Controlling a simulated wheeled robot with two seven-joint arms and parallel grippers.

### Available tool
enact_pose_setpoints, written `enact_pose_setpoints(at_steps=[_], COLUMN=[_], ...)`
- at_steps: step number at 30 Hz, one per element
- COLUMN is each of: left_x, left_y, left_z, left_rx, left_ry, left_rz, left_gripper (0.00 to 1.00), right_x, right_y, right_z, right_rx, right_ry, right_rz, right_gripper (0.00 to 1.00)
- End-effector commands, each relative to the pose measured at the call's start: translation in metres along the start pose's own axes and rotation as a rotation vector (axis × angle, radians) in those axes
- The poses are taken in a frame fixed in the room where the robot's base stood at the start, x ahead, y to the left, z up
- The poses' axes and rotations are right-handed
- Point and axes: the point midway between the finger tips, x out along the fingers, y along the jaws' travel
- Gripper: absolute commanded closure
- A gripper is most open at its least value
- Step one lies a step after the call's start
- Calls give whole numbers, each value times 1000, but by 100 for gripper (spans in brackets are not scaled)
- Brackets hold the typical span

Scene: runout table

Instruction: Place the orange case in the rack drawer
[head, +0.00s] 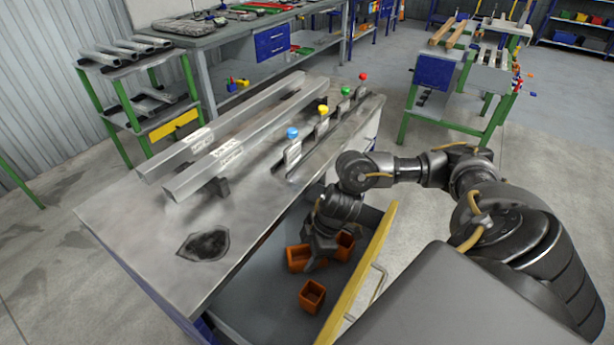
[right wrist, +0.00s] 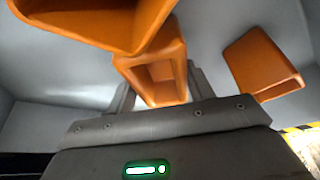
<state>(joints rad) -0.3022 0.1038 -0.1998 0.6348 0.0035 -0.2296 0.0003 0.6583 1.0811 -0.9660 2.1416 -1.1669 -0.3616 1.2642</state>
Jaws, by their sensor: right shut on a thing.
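My right gripper (head: 318,262) is low inside the open drawer (head: 262,300), which has a yellow front (head: 358,275). In the right wrist view its fingers are shut on an open-topped orange case (right wrist: 155,75). Another orange case (right wrist: 95,22) is close against it at the upper left, and a third orange case (right wrist: 262,65) stands apart at the right. In the head view orange cases show beside the gripper at its left (head: 299,258) and right (head: 344,246), and one stands nearer the front (head: 312,296). The gripper partly hides the held case. My left gripper is out of view.
The runout table (head: 130,225) above the drawer carries two long metal bars (head: 245,140) and a row of stops with blue, yellow, green and red knobs (head: 323,110). Green-framed racks (head: 150,95) stand behind. The drawer floor around the front case is bare.

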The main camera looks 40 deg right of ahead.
Motion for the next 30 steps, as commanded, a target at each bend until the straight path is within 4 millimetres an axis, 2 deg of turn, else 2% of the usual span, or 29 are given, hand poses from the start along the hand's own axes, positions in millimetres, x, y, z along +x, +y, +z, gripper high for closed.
enact_pose_setpoints(at_steps=[9, 10, 14, 23, 26, 30], left_x=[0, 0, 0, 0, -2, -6], left_y=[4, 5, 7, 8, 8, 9], left_z=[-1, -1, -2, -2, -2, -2], left_rx=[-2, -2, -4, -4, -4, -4], left_ry=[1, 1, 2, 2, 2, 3], left_rz=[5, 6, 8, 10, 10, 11], left_gripper=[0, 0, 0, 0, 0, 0], right_x=[3, 2, 2, 0, -7, -31], right_y=[0, 0, 0, 0, 1, 1], right_z=[1, 1, 1, 0, -1, -1], right_rx=[0, -1, -1, -1, -2, -3], right_ry=[0, 0, 0, 1, 2, 1], right_rz=[0, 0, 0, 1, 3, 4], right_gripper=[73, 44, 27, 26, 26, 26])
